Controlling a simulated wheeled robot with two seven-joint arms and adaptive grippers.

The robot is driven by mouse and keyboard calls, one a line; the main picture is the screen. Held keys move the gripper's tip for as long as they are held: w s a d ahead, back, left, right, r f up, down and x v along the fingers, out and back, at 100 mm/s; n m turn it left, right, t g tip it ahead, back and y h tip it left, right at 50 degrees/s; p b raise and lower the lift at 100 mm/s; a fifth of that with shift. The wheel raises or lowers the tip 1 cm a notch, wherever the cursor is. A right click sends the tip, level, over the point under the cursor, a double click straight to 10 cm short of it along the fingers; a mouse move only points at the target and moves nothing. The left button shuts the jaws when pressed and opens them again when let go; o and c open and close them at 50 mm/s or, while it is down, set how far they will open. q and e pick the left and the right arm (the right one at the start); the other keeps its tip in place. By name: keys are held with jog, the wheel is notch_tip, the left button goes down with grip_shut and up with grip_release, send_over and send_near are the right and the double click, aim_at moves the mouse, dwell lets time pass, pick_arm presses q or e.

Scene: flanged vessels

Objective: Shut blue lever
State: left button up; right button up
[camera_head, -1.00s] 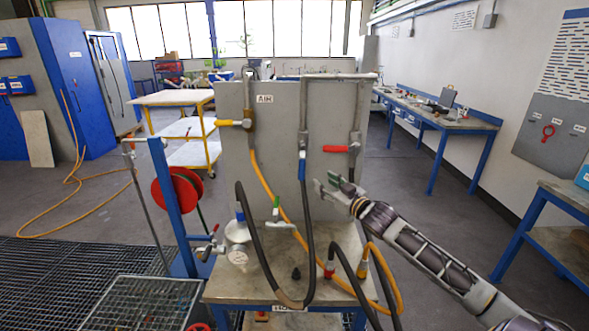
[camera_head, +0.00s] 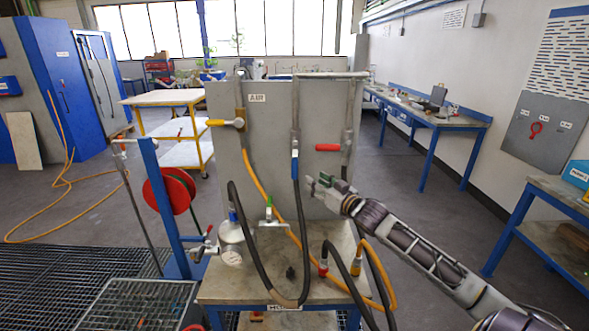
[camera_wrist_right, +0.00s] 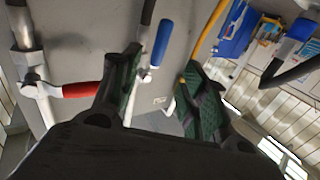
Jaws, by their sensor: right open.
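The blue lever (camera_head: 295,164) hangs straight down along the middle pipe and dark hose on the grey panel. It also shows in the right wrist view (camera_wrist_right: 162,43), upper middle, seen between the finger directions. My right gripper (camera_head: 325,184) is open and empty, to the right of the blue lever and a little lower, apart from it. In the wrist view its green-padded fingers (camera_wrist_right: 165,75) are spread with a clear gap. My left gripper is not in view.
A red lever (camera_head: 328,147) points left just above my right gripper; a yellow lever (camera_head: 221,123) is at the panel's left. Hoses loop over the bench (camera_head: 213,289). A vessel with a gauge (camera_head: 231,257) and a green-handled valve (camera_head: 269,213) stand at left.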

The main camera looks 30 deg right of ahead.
jog(key=shift+w, duration=0.25)
send_near(297, 169)
jog(key=shift+w, duration=1.15)
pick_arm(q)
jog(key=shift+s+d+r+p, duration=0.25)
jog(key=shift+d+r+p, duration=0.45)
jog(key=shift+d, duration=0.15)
pick_arm(e)
jog(key=shift+w+a, duration=0.15)
jog(key=shift+w, duration=2.1)
jog(key=shift+w+a, duration=0.1)
jog(key=shift+w, duration=2.2)
jog(key=c, duration=0.8)
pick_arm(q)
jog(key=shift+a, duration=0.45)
pick_arm(e)
grip_shut()
